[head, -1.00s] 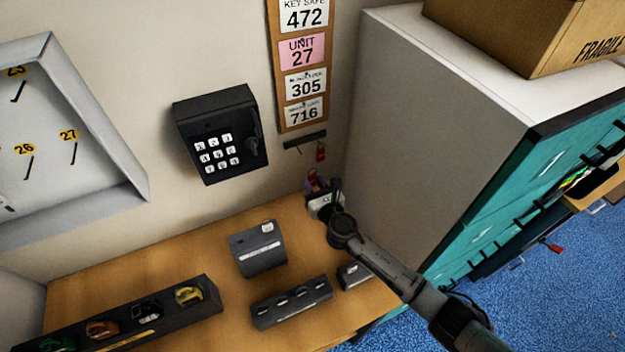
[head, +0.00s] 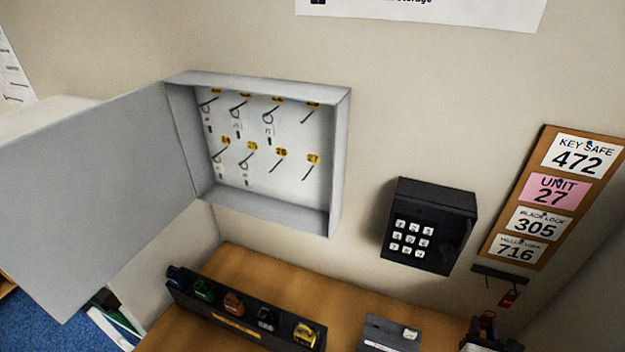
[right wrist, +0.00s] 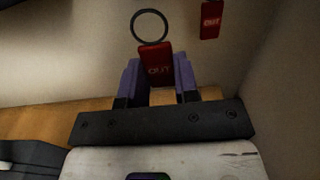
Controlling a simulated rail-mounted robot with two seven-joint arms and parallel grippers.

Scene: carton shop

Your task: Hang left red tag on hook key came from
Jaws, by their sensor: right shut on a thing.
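My right gripper (right wrist: 157,85), with purple fingers, is shut on a red tag (right wrist: 155,62) marked OUT, with a dark ring (right wrist: 150,25) above it. In the head view the gripper shows at the lower right edge, below the small rail (head: 500,275). A second red tag (head: 508,298) hangs from that rail; it also shows in the right wrist view (right wrist: 210,20). The key cabinet (head: 342,150) stands open on the wall. Its hook 27 (head: 307,172), hook 26 (head: 276,165) and the top right hook (head: 309,116) are bare; several other hooks hold keys. My left gripper is out of view.
The cabinet door (head: 95,190) swings out to the left. A black keypad box (head: 430,225) is on the wall between cabinet and notice strip (head: 545,190). The bench (head: 240,262) carries a padlock rack (head: 215,310) and a grey block (head: 390,335).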

